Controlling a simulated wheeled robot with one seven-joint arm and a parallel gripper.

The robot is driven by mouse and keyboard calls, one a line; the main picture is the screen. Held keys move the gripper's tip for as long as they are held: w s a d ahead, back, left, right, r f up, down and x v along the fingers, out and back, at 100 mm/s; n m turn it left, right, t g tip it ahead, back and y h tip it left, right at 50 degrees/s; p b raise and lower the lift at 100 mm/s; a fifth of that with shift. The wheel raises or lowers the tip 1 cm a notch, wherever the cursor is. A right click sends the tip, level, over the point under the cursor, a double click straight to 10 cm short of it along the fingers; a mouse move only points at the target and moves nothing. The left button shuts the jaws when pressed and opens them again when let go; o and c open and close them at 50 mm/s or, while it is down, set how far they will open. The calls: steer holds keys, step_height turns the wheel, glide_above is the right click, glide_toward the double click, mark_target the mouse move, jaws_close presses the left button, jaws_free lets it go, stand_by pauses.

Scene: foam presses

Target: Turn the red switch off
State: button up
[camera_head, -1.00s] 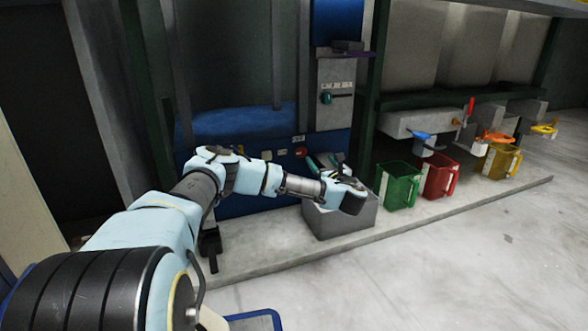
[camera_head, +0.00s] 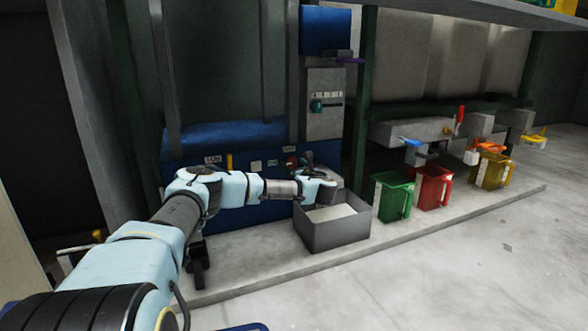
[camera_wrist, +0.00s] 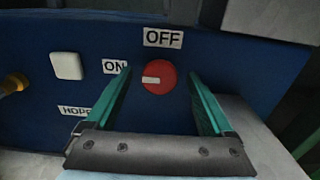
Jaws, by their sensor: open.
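The red switch (camera_wrist: 159,78) is a round knob on a blue panel, in the upper middle of the wrist view. Its white mark points left, toward the "ON" label (camera_wrist: 115,66). The "OFF" label (camera_wrist: 163,38) is above it. My gripper (camera_wrist: 158,82) is open, its two green fingers on either side of the switch in that view. I cannot tell whether they touch it. In the head view the switch (camera_head: 291,161) is small and partly hidden, with my gripper (camera_head: 309,160) right beside it.
A white button (camera_wrist: 66,65) and a yellow knob (camera_wrist: 14,83) are left of the switch. A grey open box (camera_head: 336,231) stands below my gripper. Green (camera_head: 391,196), red (camera_head: 431,187) and yellow (camera_head: 491,171) jugs stand to the right. The floor in front is clear.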

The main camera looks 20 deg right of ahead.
steer(key=c, duration=1.3)
steer(key=shift+c, duration=0.2)
